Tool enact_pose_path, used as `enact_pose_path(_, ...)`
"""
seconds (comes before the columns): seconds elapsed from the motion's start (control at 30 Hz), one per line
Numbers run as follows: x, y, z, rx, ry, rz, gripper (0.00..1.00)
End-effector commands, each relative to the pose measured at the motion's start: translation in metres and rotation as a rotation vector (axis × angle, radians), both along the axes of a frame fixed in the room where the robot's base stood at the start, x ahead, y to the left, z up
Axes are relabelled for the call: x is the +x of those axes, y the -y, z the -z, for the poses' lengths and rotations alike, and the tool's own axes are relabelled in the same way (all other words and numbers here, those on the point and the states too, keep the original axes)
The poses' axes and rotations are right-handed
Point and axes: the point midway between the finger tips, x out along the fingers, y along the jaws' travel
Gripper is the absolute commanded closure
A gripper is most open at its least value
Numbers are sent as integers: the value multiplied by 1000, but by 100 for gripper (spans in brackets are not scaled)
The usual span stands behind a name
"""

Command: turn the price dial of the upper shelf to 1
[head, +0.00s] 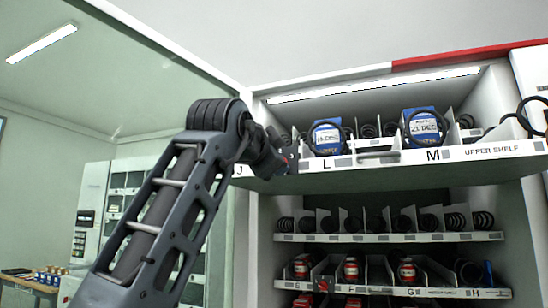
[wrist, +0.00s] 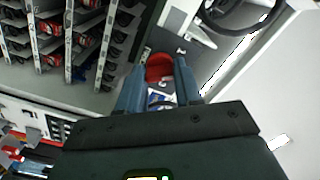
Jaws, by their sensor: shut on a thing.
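The upper shelf (head: 470,151) is pulled-out or jutting, with a white front strip marked J, L, M and "UPPER SHELF". My gripper (head: 272,162) is at the left part of this strip, by the J, and my wrist covers the letter between J and L. In the wrist view my gripper (wrist: 160,72) has its two blue-grey fingers closed on either side of a round red piece, which I take to be the price dial (wrist: 158,66). The dial's number is not readable. In the head view my gripper hides the dial.
Below are a middle shelf (head: 390,238) with empty coils and a lower shelf (head: 395,291) with red goods. Another machine (head: 88,225) stands at left.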

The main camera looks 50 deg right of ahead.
Motion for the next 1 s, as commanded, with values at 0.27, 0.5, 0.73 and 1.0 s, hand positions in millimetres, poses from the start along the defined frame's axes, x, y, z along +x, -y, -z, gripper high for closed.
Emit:
enact_pose_path(0.27,-1,1,-1,-77,-217,3,96)
enact_pose_path(0.5,-1,1,0,-123,-342,2,96)
enact_pose_path(0.73,0,0,0,-145,-405,1,96)
enact_pose_path(1.0,0,0,0,-151,-422,1,96)
